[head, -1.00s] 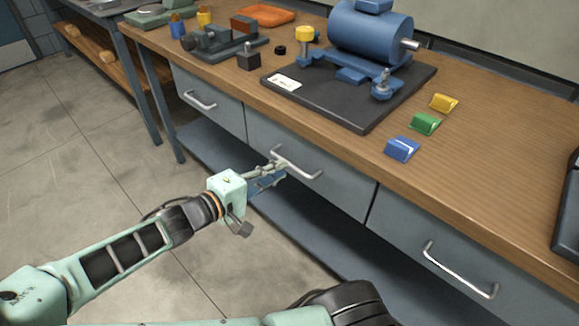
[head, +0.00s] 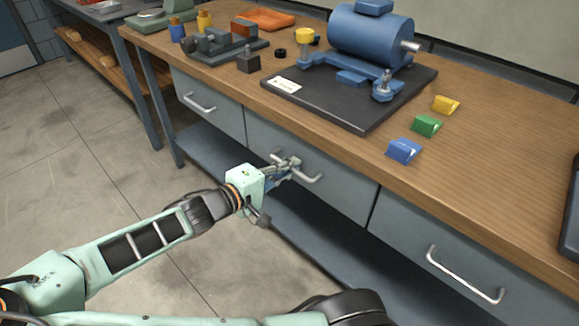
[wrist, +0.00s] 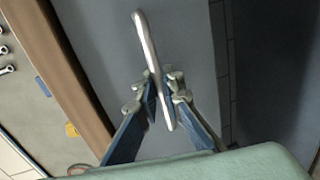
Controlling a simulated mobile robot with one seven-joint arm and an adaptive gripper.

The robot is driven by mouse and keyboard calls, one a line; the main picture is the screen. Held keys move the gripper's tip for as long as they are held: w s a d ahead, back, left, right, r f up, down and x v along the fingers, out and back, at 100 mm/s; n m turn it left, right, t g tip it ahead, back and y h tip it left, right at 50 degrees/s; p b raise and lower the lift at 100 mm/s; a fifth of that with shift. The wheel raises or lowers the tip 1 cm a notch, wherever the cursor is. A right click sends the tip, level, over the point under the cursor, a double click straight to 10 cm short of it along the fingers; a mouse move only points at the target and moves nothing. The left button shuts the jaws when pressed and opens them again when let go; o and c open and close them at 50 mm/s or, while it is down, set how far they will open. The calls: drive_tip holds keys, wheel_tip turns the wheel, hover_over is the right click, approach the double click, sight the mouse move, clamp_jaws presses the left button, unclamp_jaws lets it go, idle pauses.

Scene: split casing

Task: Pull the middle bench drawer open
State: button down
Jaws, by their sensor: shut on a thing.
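The middle bench drawer (head: 345,190) is a grey front under the wooden benchtop, flush with its neighbours. Its pale bar handle (head: 311,178) runs along the front. My gripper (head: 291,166) is at this handle, with its fingers around the bar. In the wrist view the handle (wrist: 146,38) passes between the fingertips of my gripper (wrist: 160,93), one on each side, and the drawer front (wrist: 192,50) lies behind it. The fingers hide part of the bar in the head view.
The left drawer (head: 208,103) and right drawer (head: 440,262) are closed. A lower shelf (head: 290,225) runs beneath the drawers. The floor in front is open.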

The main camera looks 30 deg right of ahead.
drive_tip(key=f+p+v, duration=0.3)
drive_tip(key=p+v, duration=0.1)
drive_tip(key=v, duration=1.1)
drive_tip(key=a+f+p+v, duration=0.1)
drive_tip(key=f+p+v, duration=0.2)
drive_tip(key=v, duration=1.2)
drive_tip(key=shift+s+a+f+p, duration=0.15)
drive_tip(key=shift+s+a+p, duration=0.1)
drive_tip(key=shift+p, duration=0.45)
drive_tip(key=shift+w, duration=0.1)
drive_tip(key=c, duration=2.3)
unclamp_jaws()
drive_tip(key=shift+c, duration=0.2)
drive_tip(key=v, duration=1.2)
drive_tip(key=shift+a, duration=0.1)
